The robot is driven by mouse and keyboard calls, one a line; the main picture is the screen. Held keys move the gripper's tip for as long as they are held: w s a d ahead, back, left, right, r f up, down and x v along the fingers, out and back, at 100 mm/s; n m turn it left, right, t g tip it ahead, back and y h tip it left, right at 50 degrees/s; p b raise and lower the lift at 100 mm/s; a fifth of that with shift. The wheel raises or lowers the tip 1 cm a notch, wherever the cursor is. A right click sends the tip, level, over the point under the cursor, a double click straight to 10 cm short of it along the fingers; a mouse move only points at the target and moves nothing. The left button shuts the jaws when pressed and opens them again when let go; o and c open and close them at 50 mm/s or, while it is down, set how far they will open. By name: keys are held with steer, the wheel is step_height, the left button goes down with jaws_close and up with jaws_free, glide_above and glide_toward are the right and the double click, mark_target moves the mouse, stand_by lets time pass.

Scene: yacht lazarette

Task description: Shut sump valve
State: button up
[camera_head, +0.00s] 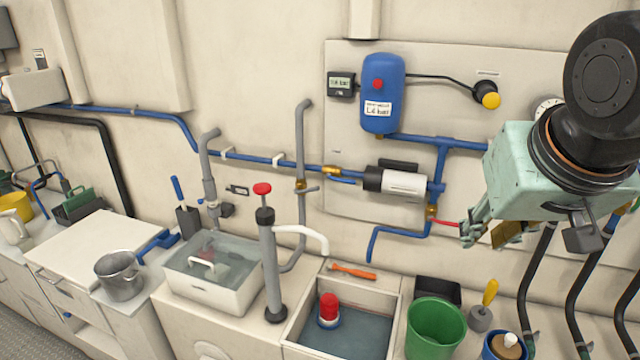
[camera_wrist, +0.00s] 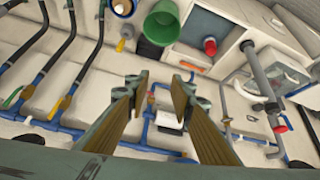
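I cannot tell for sure which valve is the sump valve. A brass valve (camera_head: 432,211) with a red lever (camera_head: 446,223) sits on the blue pipe, close to the left of my gripper. Another brass valve (camera_head: 301,185) with a short grey lever is on the grey upright pipe behind the hand pump. My gripper (camera_head: 488,236) is in front of the panel at the right. In the wrist view its two fingers (camera_wrist: 160,80) stand apart, open, with nothing seen held between them. The fingers hide part of the pipework, and I cannot tell whether they touch the red lever.
A hand pump (camera_head: 268,260) stands left of the water-filled sump box (camera_head: 392,318) with a red-topped float (camera_head: 328,308). A green bucket (camera_head: 436,325) stands below my gripper. Black hoses (camera_head: 581,275) rise at the right. A blue tank (camera_head: 381,85) hangs on the panel.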

steer(key=w+a+f+t+y, duration=0.1)
steer(key=w+a+f+t, duration=0.15)
steer(key=w, duration=0.95)
steer(key=w+a+f+t+y, duration=0.1)
steer(key=w+a+f+y, duration=0.15)
steer(key=w, duration=0.95)
steer(key=t+y+b, duration=0.2)
steer(key=t+y, duration=0.1)
steer(key=y, duration=0.7)
glide_toward(312, 189)
steer(key=shift+s+d+f+m, duration=0.2)
steer(key=shift+s+d+m, duration=0.1)
steer(key=shift+s+d, duration=0.85)
steer(key=shift+w+d, duration=0.1)
steer(key=shift+w, duration=0.1)
steer(key=shift+x, duration=6.85)
steer(key=shift+f, duration=0.1)
